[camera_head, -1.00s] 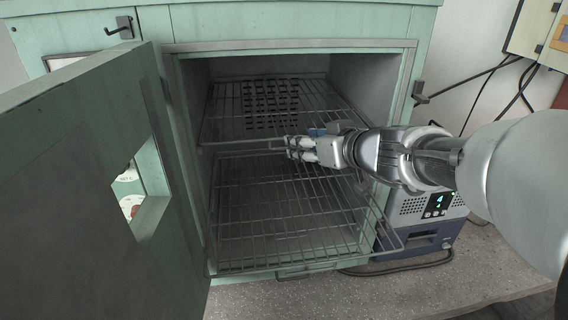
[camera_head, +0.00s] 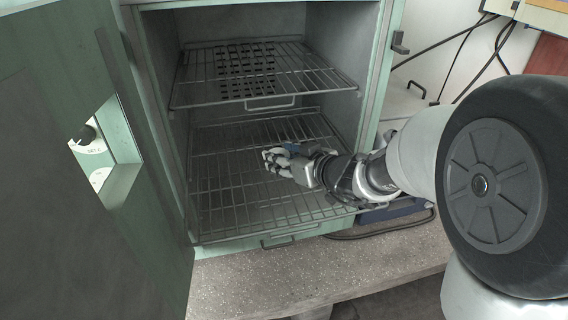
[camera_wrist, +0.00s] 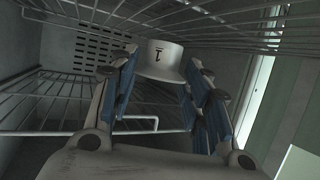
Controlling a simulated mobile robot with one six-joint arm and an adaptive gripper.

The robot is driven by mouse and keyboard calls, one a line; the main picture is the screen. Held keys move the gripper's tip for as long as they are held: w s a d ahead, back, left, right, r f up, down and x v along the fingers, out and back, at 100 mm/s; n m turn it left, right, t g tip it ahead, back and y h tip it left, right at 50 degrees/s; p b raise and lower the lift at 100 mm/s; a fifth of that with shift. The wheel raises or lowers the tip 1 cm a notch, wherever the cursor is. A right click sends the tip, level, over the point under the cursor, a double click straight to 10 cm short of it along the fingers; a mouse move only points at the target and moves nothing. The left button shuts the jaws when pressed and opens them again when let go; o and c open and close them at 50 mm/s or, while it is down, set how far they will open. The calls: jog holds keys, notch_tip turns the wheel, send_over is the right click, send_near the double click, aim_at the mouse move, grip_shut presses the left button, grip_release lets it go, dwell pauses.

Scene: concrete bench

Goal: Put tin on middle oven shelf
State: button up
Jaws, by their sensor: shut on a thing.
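The tin (camera_wrist: 160,62) is white with a dark mark. In the wrist view it sits between my gripper's blue-padded fingers, which are shut on it. In the head view my gripper (camera_head: 272,158) reaches in from the right, over the lower wire shelf (camera_head: 225,215) and in front of and below the upper wire shelf (camera_head: 205,92). I cannot make out the tin among the fingers there. The tin looks held clear of the wires. The oven (camera_head: 155,90) is open. Only two shelves show in the head view.
The oven door (camera_head: 60,200) stands open on the left. Both shelves look bare, each with a front handle. A perforated vent (camera_head: 247,65) is in the back wall. The oven's right wall is close to my arm. Speckled bench (camera_head: 270,285) lies in front.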

aim_at(283, 182)
jog(key=shift+f+b, duration=0.3)
jog(key=shift+f, duration=1.6)
jog(key=shift+f, duration=0.15)
jog(key=o, duration=1)
jog(key=shift+o, duration=0.2)
jog(key=shift+r, duration=0.2)
